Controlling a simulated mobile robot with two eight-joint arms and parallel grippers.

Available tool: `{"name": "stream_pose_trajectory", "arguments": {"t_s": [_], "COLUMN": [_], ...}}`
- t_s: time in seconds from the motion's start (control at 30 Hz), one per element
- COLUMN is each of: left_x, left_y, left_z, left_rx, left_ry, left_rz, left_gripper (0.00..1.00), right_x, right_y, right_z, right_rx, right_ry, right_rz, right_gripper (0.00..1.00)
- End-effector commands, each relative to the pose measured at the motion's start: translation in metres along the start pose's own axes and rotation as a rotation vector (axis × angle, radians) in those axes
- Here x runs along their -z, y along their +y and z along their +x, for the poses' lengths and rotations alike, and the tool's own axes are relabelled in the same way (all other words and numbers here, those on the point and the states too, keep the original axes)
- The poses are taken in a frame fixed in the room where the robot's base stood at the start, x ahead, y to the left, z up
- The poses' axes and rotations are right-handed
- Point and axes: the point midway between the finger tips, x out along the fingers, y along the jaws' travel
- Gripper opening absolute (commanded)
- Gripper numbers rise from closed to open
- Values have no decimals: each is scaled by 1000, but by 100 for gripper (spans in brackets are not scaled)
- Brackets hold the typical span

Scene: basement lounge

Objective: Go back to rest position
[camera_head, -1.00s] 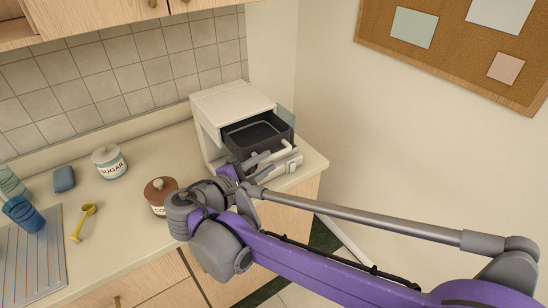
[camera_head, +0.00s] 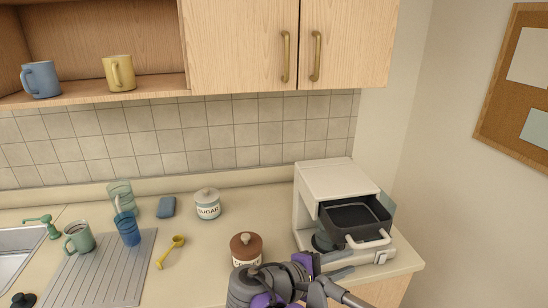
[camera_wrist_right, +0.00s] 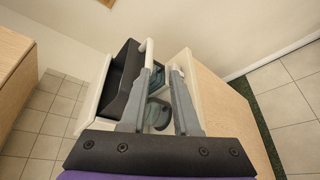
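My right gripper (camera_head: 345,263) is at the bottom of the head view, low in front of the white coffee machine (camera_head: 335,178). The machine's dark drawer (camera_head: 350,217) is pulled out, with a white handle (camera_head: 372,239) on its front. In the right wrist view my right gripper (camera_wrist_right: 163,72) has its two grey fingers apart with nothing clamped between them. The drawer handle (camera_wrist_right: 147,50) shows near the left fingertip; I cannot tell if they touch. A grey-green rounded vessel (camera_wrist_right: 158,114) shows behind the gap between the fingers. My left gripper is not in view.
A brown-lidded jar (camera_head: 246,247) stands close to my right wrist. A sugar jar (camera_head: 207,205), blue sponge (camera_head: 166,207), yellow scoop (camera_head: 172,250), blue cup (camera_head: 127,229) and green mug (camera_head: 79,239) stand farther left. Closed cupboards (camera_head: 290,45) hang above.

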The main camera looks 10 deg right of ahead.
Motion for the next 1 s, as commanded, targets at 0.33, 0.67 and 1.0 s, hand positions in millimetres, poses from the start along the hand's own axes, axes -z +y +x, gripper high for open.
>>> {"name": "stream_pose_trajectory", "arguments": {"t_s": [0.33, 0.67, 1.0], "left_x": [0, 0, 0], "left_y": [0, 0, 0], "left_z": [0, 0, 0], "left_rx": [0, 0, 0], "left_ry": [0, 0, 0], "left_rz": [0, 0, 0], "left_gripper": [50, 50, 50], "right_x": [-8, 12, 15], "right_y": [-176, -244, -245], "right_z": [31, -9, -14], "right_rx": [639, 1070, 1111], "right_ry": [313, 457, 470], "right_rz": [478, 1080, 1149], "right_gripper": [30, 30, 30]}}
